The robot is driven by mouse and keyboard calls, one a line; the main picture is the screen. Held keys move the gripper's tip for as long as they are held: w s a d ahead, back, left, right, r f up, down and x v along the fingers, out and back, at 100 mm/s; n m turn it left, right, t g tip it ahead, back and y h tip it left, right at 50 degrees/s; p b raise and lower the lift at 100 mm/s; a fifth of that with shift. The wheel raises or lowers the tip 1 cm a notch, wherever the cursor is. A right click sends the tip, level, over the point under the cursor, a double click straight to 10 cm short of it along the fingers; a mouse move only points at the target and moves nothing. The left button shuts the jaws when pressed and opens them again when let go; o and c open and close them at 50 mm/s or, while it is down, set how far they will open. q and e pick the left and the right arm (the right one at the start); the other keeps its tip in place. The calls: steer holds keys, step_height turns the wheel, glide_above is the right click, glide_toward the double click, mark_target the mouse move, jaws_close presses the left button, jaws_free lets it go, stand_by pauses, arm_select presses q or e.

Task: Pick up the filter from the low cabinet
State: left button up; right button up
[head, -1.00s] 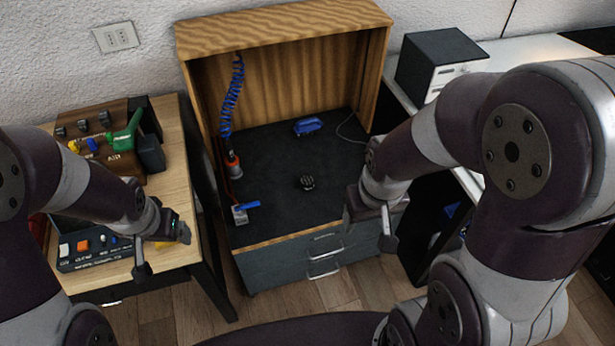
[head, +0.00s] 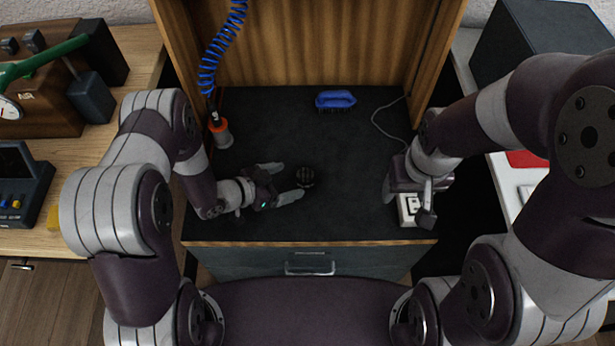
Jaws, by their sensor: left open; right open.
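The filter, a small dark round ribbed piece (head: 305,177), lies on the black top of the low cabinet (head: 340,215). My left gripper (head: 290,182) is open low over the cabinet top, with its two fingertips pointing right at the filter's left side. The filter is at the mouth of the jaws; I cannot tell whether a finger touches it.
A blue brush (head: 335,99) lies at the back of the cabinet top. A blue coiled hose (head: 212,65) hangs at the left above an orange-collared tool (head: 219,130). Wooden walls enclose the back and sides.

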mark_target(304, 175)
arm_select(q)
steer(key=x, duration=0.2)
steer(key=b+x, duration=0.1)
steer(key=x, duration=0.2)
steer(key=shift+w+d+r, duration=0.15)
steer(key=shift+d+r, duration=0.15)
steer(key=shift+d, duration=0.05)
steer(key=c, duration=1.2)
steer(key=shift+r, duration=0.1)
